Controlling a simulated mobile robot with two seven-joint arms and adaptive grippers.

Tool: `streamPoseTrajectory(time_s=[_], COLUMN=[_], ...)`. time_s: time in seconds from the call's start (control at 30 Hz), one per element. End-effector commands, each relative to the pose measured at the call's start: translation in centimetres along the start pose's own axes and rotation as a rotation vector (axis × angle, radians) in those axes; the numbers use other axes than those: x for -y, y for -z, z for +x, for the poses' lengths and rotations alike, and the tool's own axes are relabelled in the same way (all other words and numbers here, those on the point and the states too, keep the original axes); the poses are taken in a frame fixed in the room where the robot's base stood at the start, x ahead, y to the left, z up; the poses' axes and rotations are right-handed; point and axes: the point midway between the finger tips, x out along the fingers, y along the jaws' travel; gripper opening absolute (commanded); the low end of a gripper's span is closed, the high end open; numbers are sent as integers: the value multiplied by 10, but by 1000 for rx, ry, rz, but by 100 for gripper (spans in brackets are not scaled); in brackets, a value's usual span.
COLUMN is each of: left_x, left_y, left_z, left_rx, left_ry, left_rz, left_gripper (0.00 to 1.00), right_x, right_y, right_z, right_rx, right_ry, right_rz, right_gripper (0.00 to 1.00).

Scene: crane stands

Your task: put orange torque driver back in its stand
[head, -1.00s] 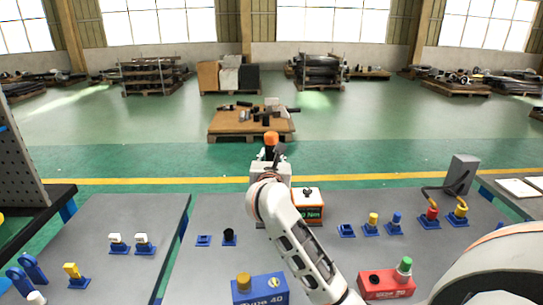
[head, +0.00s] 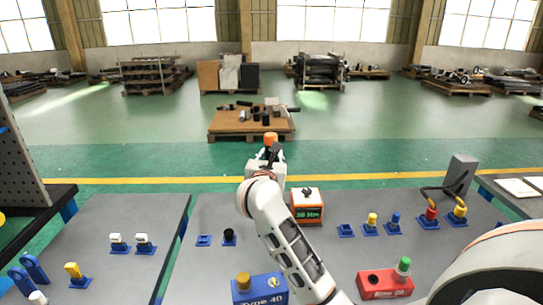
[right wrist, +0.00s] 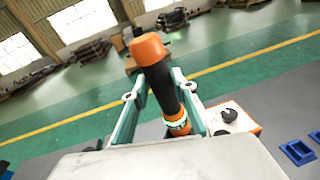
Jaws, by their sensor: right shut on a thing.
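The torque driver has an orange cap and a dark shaft; its cap (head: 270,138) shows above my right gripper (head: 270,156) in the head view. In the right wrist view the torque driver (right wrist: 156,68) stands tilted between the two fingers of my right gripper (right wrist: 155,88), which is shut on it. A glowing green ring and an orange band show low on the driver. It is held up in the air, beyond the table's far edge in the head view. Empty blue stands are on the table, one at left (head: 204,240) and one at right (head: 346,231). My left gripper is out of view.
An orange box with a display (head: 307,206) stands right of my forearm. A stand with a black piece (head: 229,236), yellow and blue tools in stands (head: 371,222), a blue box (head: 259,289) and a red box (head: 386,284) are nearby. The table's left part is mostly clear.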

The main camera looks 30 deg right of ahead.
Motion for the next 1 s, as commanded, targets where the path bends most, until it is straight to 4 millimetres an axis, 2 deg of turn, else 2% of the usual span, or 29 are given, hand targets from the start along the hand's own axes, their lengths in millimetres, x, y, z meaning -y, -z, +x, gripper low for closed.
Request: streamPoseTrajectory(time_s=[0.03, 0.43, 0.47, 0.5, 0.53, 1.0], left_x=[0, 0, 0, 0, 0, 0], left_y=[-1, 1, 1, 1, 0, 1], left_z=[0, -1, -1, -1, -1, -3], left_rx=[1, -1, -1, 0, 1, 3], left_ry=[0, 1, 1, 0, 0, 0], left_rz=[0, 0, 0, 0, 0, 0], left_gripper=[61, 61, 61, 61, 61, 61], right_x=[-3, -4, -4, -4, -4, -2], right_y=[37, 38, 38, 38, 38, 32], right_z=[0, -1, -1, -1, -1, 0], right_rx=[-80, -93, -93, -92, -91, -84], right_ry=[-4, -10, -11, -10, -9, -6], right_rz=[10, 18, 18, 17, 16, 13], right_gripper=[0, 0, 32, 43, 47, 47])
